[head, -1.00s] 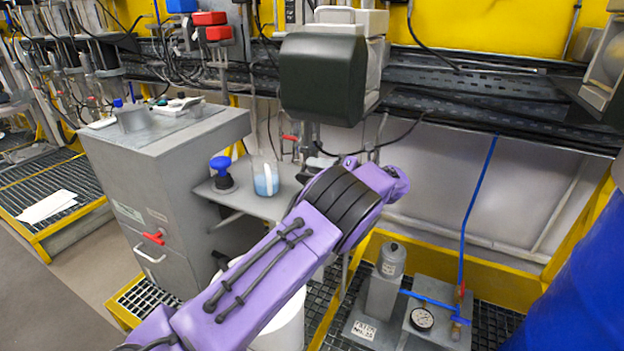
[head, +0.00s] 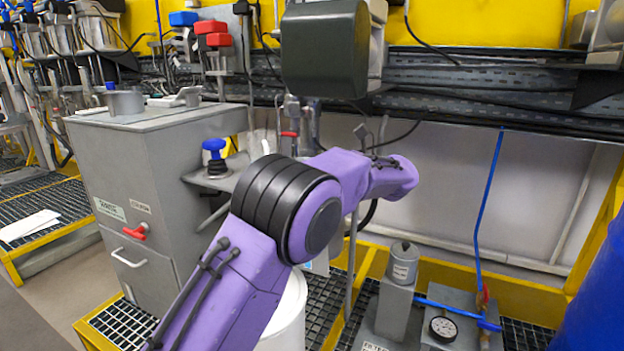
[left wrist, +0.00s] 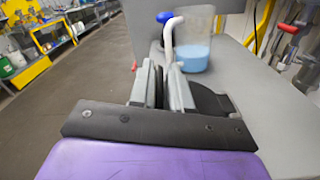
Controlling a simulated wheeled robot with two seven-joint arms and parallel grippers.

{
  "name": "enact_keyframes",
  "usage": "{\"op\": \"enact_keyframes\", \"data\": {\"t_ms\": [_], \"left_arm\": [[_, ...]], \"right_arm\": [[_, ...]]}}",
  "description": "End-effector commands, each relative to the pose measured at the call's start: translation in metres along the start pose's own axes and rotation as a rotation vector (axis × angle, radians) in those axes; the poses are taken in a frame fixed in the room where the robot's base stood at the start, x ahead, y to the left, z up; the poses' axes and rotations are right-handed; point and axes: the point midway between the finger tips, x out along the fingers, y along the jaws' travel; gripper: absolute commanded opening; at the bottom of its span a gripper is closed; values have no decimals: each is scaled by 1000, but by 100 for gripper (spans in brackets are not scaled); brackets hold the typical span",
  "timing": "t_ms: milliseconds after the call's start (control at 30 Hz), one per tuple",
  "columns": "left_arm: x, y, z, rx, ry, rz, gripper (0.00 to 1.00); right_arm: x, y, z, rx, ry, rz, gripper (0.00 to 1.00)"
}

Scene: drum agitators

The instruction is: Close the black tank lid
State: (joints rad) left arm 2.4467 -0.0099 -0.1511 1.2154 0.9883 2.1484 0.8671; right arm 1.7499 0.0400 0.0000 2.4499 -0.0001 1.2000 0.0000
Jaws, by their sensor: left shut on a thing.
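My left gripper (left wrist: 160,88) shows in the left wrist view, with its grey fingers together on a white bent rod (left wrist: 171,35) that rises from between them. What the rod belongs to is hidden. In the head view my purple left arm crosses the middle and hides its own gripper. I cannot clearly make out a black tank lid; a white drum (head: 288,318) stands partly behind my arm and its top is hidden. My right gripper is in neither view.
A beaker of blue liquid (left wrist: 196,52) stands on the grey shelf just beyond my fingers. A grey cabinet (head: 150,180) is at the left. A dark box-shaped housing (head: 325,48) hangs above my arm. A pump unit with a gauge (head: 443,327) stands at lower right.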

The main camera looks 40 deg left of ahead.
Motion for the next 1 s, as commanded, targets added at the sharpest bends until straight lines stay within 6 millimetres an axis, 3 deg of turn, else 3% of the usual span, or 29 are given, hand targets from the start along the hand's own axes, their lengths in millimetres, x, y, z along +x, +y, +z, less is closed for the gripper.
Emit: {"op": "enact_keyframes", "data": {"t_ms": [33,233,800,833,867,900,1000], "left_arm": [[0,-1,-9,-22,3,1,0],[0,0,-11,-86,3,0,0],[-2,1,-13,-109,6,1,0],[-2,1,-13,-109,7,1,24],[-2,1,-13,-109,7,1,33],[-2,1,-13,-109,6,0,38],[-2,1,-12,-110,4,-1,38]], "right_arm": [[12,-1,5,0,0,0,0],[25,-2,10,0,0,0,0],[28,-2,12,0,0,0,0],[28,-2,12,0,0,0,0],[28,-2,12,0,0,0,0],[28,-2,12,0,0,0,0],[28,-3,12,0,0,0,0]]}}
